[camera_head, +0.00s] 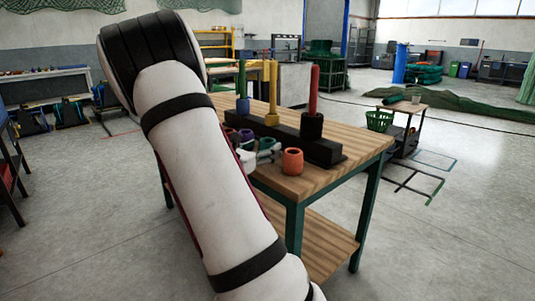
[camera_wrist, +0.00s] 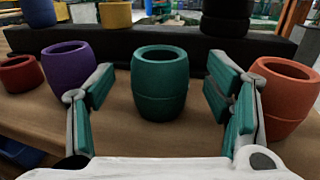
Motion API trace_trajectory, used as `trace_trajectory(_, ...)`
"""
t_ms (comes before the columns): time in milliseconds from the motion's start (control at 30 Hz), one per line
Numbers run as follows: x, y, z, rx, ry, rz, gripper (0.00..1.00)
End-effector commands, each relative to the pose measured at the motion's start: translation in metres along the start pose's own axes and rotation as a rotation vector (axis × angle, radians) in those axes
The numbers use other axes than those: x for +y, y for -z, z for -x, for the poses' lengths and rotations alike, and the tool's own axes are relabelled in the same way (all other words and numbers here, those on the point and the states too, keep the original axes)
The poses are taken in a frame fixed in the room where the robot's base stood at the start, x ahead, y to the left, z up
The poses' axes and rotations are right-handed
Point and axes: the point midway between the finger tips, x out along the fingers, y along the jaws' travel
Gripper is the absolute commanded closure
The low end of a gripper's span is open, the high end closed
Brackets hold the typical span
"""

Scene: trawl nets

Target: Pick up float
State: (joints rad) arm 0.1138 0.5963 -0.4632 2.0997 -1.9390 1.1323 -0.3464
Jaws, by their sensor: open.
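Several barrel-shaped floats stand upright on the wooden table. In the wrist view a teal float (camera_wrist: 160,85) stands in the middle. A purple float (camera_wrist: 70,66) and a dark red one (camera_wrist: 19,73) are to its left, and an orange float (camera_wrist: 284,95) is to its right; the orange one also shows in the head view (camera_head: 292,161). My gripper (camera_wrist: 162,92) is open, its teal-padded fingers on either side of the teal float with visible gaps. In the head view my arm covers part of the table, and my gripper shows only partly beside the floats.
A black base (camera_head: 285,139) with green, yellow and red posts stands behind the floats. Blue, yellow and black pieces sit at the posts' feet. The wooden table (camera_head: 360,138) has free room at its right. A small cart with a green basket (camera_head: 378,121) stands beyond.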

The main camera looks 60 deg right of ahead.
Motion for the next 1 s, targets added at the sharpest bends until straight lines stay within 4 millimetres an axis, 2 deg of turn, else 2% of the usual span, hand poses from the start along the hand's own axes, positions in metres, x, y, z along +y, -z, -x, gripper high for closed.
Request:
trace_trajectory(100,-0.001,0.002,-0.019,-0.001,0.002,-0.001,0.28)
trace_trajectory(200,-0.001,0.002,-0.029,0.0,0.0,0.0,0.28)
trace_trajectory(433,0.0,0.0,-0.03,0.0,-0.001,0.0,0.28)
trace_trajectory(667,0.0,0.001,-0.03,0.0,-0.001,0.0,0.8)
trace_trajectory(1000,0.0,-0.004,-0.03,0.0,-0.001,-0.001,0.8)
